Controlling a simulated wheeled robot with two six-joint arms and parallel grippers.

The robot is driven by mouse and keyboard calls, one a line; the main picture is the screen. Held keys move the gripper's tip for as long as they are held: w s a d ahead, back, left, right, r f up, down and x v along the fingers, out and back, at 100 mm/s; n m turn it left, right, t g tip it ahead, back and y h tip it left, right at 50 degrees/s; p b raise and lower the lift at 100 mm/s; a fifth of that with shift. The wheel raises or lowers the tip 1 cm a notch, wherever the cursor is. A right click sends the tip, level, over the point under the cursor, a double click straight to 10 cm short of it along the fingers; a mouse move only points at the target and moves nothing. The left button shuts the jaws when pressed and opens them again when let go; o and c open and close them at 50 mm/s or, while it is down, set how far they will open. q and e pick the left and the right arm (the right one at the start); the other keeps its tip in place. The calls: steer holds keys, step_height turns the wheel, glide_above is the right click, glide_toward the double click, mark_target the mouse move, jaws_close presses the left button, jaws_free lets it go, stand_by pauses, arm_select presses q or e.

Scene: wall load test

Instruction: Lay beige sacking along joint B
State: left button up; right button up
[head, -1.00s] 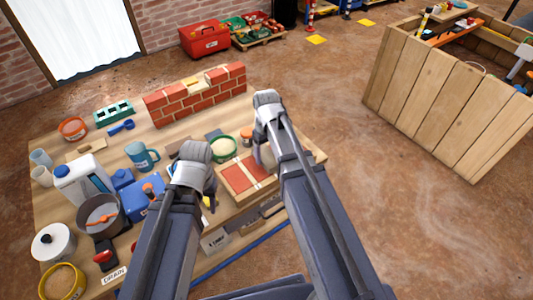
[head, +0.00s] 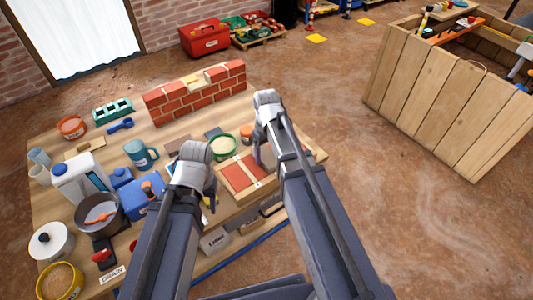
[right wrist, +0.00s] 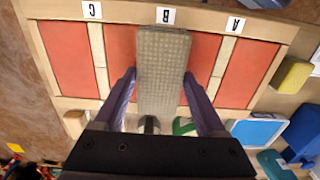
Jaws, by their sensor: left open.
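The beige sacking (right wrist: 163,65) is a flat woven strip that lies lengthwise over joint B in the right wrist view, just below the B label (right wrist: 165,16). My right gripper (right wrist: 160,78) has its fingertips against the strip's two long sides. I cannot tell whether the strip rests on the panel or is held just above it. The red panel (head: 240,173) has pale joints, with joint C (right wrist: 99,60) at left and joint A (right wrist: 229,70) at right, both uncovered. In the head view my right gripper (head: 261,158) is over the panel. My left gripper (head: 210,195) is open beside it.
The bench carries a small brick wall (head: 195,93), a teal mug (head: 140,154), a green-rimmed tub (head: 222,148), a blue box (head: 140,197) and a pot (head: 98,213). A yellow sponge (right wrist: 293,75) lies right of the panel. A wooden crate (head: 440,95) stands apart.

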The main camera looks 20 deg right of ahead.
steer(key=o, duration=0.4)
steer(key=shift+c, duration=0.2)
arm_select(q)
steer(key=shift+r, duration=0.1)
arm_select(e)
step_height(320, 180, up, 8)
steer(key=p, duration=0.8)
steer(key=s+a+h, duration=0.1)
steer(key=s+a, duration=0.9)
steer(key=s, duration=0.4)
arm_select(q)
step_height(320, 180, up, 20)
steer(key=p, duration=1.2)
arm_select(e)
step_height(320, 180, up, 12)
steer(key=shift+s+a, duration=0.15)
steer(key=shift+a, duration=0.1)
